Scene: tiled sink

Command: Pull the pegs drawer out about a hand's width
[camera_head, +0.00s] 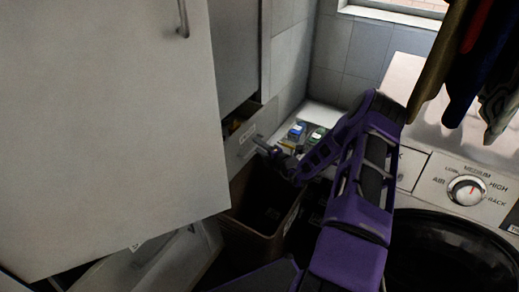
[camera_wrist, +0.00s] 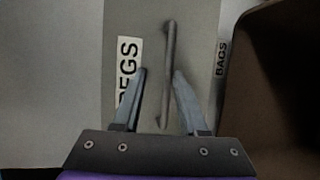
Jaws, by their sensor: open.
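The pegs drawer (camera_head: 240,150) is low in the cabinet at the centre of the head view. Its front (camera_wrist: 140,25) carries a PEGS label (camera_wrist: 128,75) in the wrist view. Some small contents show behind its top edge, so it seems to stand partly open. Its bar handle (camera_wrist: 169,50) runs lengthwise between the fingers of my gripper (camera_wrist: 160,75), nearer the right finger. The fingers are apart, one on each side of the bar, and I see no clear grip. In the head view my gripper (camera_head: 272,153) is at the drawer front, partly hidden by my wrist.
A brown open bin (camera_head: 262,228) stands just below the drawer, and its wall fills the wrist view's right. A BAGS label (camera_wrist: 221,58) shows beside it. A large white door (camera_head: 110,130) is at left. A washing machine (camera_head: 450,190) and hanging clothes (camera_head: 470,60) are at right.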

